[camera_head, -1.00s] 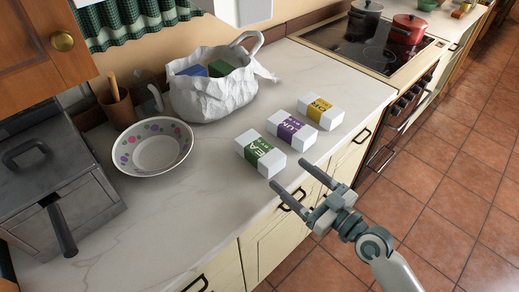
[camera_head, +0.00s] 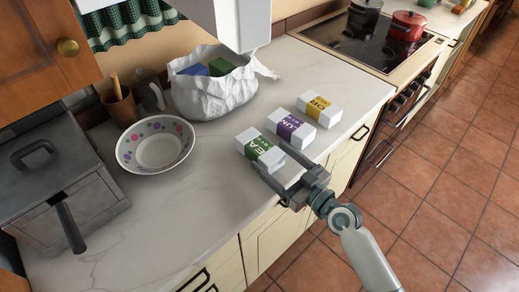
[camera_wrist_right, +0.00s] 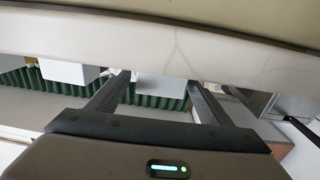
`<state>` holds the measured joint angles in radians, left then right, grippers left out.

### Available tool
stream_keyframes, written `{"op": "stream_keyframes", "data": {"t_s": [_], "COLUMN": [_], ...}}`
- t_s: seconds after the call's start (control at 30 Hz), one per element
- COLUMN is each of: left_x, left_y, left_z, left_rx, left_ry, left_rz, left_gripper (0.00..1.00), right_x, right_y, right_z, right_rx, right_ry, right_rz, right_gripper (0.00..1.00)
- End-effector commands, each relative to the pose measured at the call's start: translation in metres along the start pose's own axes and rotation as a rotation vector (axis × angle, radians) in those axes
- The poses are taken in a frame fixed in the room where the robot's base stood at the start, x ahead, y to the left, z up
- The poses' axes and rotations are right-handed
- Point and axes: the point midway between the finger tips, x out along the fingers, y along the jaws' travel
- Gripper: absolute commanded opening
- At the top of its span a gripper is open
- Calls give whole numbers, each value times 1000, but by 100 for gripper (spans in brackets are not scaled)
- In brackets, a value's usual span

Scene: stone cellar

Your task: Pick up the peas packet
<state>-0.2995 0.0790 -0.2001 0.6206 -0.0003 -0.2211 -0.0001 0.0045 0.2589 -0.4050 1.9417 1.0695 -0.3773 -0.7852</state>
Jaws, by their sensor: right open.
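The peas packet (camera_head: 259,148) is a white box with a green band, partly lettered "EA", lying on the counter near its front edge. My right gripper (camera_head: 269,156) is open. Its two fingers reach in from the front edge, with the tips at the near side of the packet. In the right wrist view, a white box face, seemingly the peas packet (camera_wrist_right: 160,88), shows between the finger tips. Whether the fingers touch it I cannot tell. My left gripper is not in view.
A purple-banded packet (camera_head: 291,130) and a yellow-banded packet (camera_head: 320,109) lie behind to the right. A white bag (camera_head: 213,97), a dotted bowl (camera_head: 156,146) and a grey metal box (camera_head: 68,190) stand left. The middle counter (camera_head: 185,205) is clear.

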Motion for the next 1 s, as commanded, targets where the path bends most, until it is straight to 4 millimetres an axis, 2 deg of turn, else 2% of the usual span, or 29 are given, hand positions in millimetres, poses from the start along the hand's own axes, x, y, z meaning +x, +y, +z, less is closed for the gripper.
{"op": "stream_keyframes", "data": {"t_s": [0.2,0.4,0.9,0.93,1.0], "left_x": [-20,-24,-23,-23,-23], "left_y": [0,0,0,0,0], "left_z": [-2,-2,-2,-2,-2], "left_rx": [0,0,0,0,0], "left_ry": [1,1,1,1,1], "left_rz": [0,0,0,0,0], "left_gripper": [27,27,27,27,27], "right_x": [26,45,47,47,47], "right_y": [-1,-1,-1,-1,-1], "right_z": [-10,-6,-4,-4,-4], "right_rx": [3,1,0,0,0], "right_ry": [2,1,0,0,0], "right_rz": [0,0,0,0,0], "right_gripper": [73,73,73,71,54]}}
